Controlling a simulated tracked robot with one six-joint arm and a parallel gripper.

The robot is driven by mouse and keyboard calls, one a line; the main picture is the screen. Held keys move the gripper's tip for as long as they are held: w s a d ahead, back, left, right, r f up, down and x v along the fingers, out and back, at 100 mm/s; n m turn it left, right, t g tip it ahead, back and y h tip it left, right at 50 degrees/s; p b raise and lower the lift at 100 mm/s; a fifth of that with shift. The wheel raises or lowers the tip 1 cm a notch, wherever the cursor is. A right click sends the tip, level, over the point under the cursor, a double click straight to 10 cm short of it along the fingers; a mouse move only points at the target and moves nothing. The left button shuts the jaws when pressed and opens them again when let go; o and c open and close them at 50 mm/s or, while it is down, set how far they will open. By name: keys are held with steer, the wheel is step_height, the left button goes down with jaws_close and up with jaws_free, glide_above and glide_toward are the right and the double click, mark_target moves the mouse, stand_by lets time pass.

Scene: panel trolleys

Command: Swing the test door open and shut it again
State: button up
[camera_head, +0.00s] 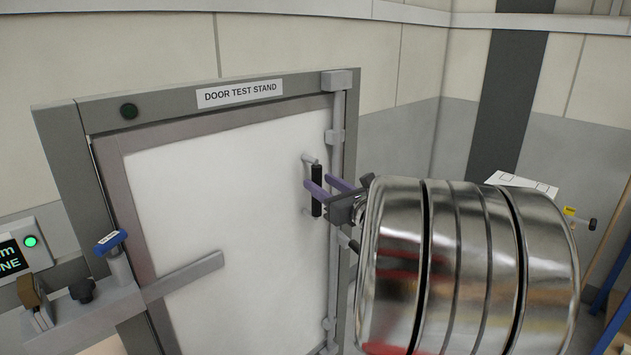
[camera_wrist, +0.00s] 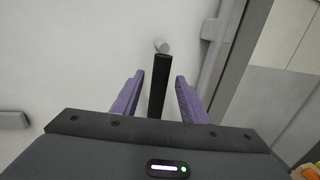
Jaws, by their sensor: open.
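The test door (camera_head: 225,190) is a white panel in a grey frame, under a sign reading "DOOR TEST STAND". It appears shut in its frame. Its handle (camera_head: 317,187) is a black upright bar on light standoffs near the right edge. My gripper (camera_head: 327,187) is at the handle, with its purple fingers open. In the wrist view the black handle bar (camera_wrist: 160,85) stands between the two fingers (camera_wrist: 157,97), with a gap on each side. The lower part of the bar is hidden behind my gripper body there.
A grey bar (camera_head: 185,277) crosses the lower left of the door. A blue-topped post (camera_head: 112,243) and a dark knob (camera_head: 82,290) stand on a ledge at left. A screen with a green light (camera_head: 22,251) is at the far left. My shiny arm hides much of the right side.

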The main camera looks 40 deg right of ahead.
steer(key=shift+w+d, duration=0.15)
steer(key=shift+w, duration=0.6)
steer(key=shift+w+d, duration=0.1)
steer(key=shift+w, duration=0.6)
jaws_close()
